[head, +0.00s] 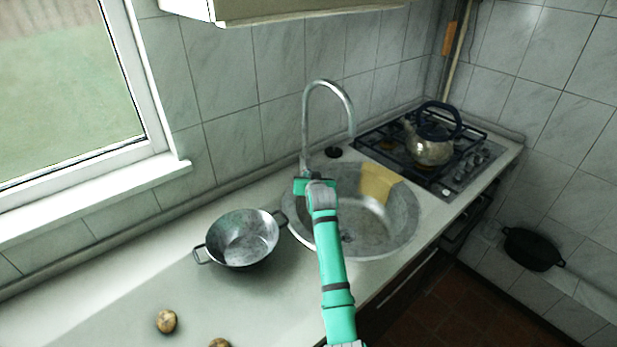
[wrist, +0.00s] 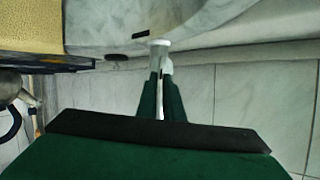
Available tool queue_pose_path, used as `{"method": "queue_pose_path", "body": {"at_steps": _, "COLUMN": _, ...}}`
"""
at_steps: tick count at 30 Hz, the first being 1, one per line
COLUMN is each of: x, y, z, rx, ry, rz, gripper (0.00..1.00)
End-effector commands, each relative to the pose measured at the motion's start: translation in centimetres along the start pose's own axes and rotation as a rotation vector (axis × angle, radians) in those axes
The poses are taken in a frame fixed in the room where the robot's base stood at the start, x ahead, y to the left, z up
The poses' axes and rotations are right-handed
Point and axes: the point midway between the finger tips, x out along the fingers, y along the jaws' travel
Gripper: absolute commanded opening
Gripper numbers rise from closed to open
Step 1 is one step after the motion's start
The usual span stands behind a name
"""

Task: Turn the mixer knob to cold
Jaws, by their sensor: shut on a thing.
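The mixer is a tall curved metal tap (head: 306,120) at the back left rim of the sink. My gripper (head: 305,185) is at the foot of the tap, and its body hides the knob in the head view. In the wrist view, my dark green fingers (wrist: 161,92) are closed around a thin silver part of the mixer, which I take to be the mixer knob (wrist: 161,106). A pale round metal end (wrist: 159,43) shows just beyond the fingertips. Whether the knob points to hot or cold cannot be told.
A metal pot (head: 240,240) stands close on the left. A stove (head: 460,175) with a kettle (head: 430,145) is at the right. Potatoes (head: 166,321) lie at the front left.

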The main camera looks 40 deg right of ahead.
Motion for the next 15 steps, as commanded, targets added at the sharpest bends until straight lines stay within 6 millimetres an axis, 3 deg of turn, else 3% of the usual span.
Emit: {"method": "queue_pose_path", "body": {"at_steps": 15, "x": 0.1, "y": 1.5, "z": 0.6, "rx": 0.390, "ry": -0.005, "rz": -0.157, "gripper": 0.00}}
